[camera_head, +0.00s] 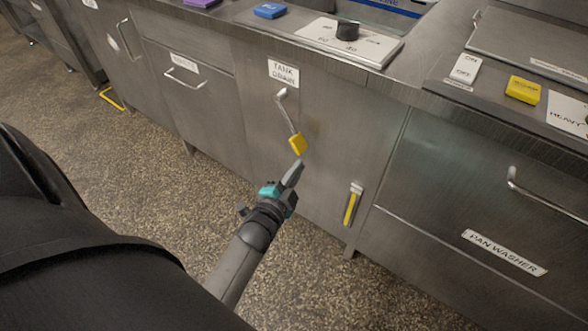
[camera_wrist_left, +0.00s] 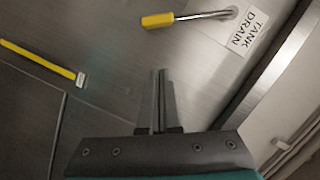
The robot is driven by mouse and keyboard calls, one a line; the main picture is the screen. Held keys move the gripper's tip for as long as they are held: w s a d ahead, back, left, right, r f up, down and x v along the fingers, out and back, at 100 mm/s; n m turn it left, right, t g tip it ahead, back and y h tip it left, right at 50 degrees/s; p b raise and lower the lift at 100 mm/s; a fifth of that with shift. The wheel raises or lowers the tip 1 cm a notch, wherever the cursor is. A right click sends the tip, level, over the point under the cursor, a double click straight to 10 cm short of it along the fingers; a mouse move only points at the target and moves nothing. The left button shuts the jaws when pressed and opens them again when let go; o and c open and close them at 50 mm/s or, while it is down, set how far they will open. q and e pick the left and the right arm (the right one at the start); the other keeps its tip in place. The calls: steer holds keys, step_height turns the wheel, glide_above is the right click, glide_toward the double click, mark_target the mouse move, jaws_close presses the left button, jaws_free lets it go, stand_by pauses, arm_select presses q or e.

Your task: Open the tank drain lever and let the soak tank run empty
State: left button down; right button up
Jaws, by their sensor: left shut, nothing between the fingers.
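The tank drain lever (camera_head: 290,120) is a metal rod with a yellow grip, on the steel cabinet front under the TANK DRAIN label (camera_head: 284,73). It hangs down from its pivot, tilted a little to the right. My left gripper (camera_head: 298,166) is shut and empty just below the yellow grip. In the left wrist view the lever (camera_wrist_left: 190,17) lies beyond the fingertips (camera_wrist_left: 158,72), apart from them. The inside of the soak tank (camera_head: 385,12) is mostly out of frame at the top. My right gripper is not in view.
A yellow upright strip (camera_head: 350,208) in a metal holder is on the cabinet to the right. The PAN WASHER drawer (camera_head: 503,252) has a protruding handle. A dial panel (camera_head: 350,42) sits on the counter above. Speckled floor lies open at left.

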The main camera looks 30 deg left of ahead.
arm_select(q)
steer(key=shift+v, duration=0.75)
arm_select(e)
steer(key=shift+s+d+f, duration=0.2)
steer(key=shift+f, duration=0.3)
arm_select(q)
steer(key=s+d+f+n+g+h+p, duration=0.1)
steer(key=s+d+f+n+g+p, duration=0.2)
steer(key=s+f, duration=0.45)
steer(key=s+d+f+n+g+h+p, duration=0.15)
steer(key=s+f+g, duration=0.25)
steer(key=f, duration=0.6)
steer(key=s+f+n+g+p, duration=0.1)
steer(key=s+f+g, duration=0.2)
steer(key=s, duration=0.7)
steer(key=s+a+f+n+g+p, duration=0.1)
steer(key=s+f+g, duration=0.3)
steer(key=s, duration=0.5)
steer(key=shift+s+f+n+p, duration=0.35)
steer(key=shift+f+n, duration=0.2)
steer(key=shift+f, duration=0.15)
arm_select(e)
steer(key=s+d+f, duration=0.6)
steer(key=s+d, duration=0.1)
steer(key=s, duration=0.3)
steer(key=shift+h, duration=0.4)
